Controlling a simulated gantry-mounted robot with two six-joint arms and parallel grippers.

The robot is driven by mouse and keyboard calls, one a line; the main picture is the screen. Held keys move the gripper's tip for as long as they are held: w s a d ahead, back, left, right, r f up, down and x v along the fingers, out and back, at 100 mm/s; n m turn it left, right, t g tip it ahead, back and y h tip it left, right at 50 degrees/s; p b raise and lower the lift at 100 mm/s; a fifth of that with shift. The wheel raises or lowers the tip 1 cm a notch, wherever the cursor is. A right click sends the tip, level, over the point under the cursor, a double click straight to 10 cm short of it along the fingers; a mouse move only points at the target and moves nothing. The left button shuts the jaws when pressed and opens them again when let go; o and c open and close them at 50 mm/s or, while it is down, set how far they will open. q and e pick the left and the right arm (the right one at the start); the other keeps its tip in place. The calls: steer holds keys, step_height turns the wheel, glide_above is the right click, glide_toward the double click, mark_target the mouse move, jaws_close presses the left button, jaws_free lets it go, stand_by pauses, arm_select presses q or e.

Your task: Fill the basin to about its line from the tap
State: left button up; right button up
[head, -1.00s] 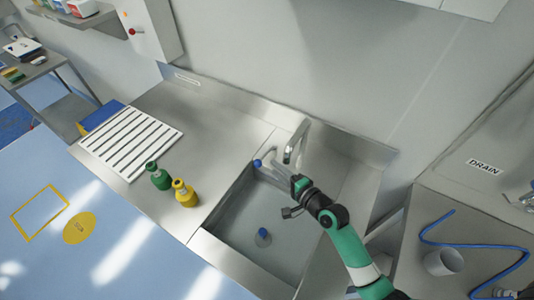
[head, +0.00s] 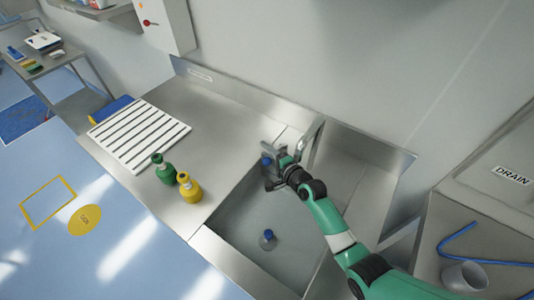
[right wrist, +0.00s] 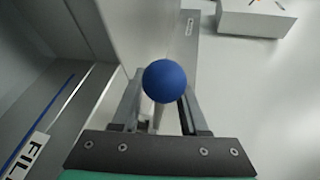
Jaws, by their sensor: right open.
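The steel basin (head: 228,222) is sunk into the counter, and I see no water stream. The grey tap (head: 317,138) stands at its back edge. A blue ball knob (head: 266,161) sits beside the tap; it also shows large in the right wrist view (right wrist: 165,81). My right gripper (head: 270,170) is open at the knob, its fingers on either side of it in the wrist view; I cannot tell whether they touch. A blue-topped piece (head: 268,239) stands on the basin floor. A FILL label (right wrist: 27,155) and a blue line (right wrist: 42,118) show in the wrist view. My left gripper is not in view.
A green bottle (head: 163,169) and a yellow bottle (head: 188,188) stand left of the basin. A slatted white rack (head: 139,136) lies farther left.

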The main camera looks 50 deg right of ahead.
jaws_close()
stand_by(1.4)
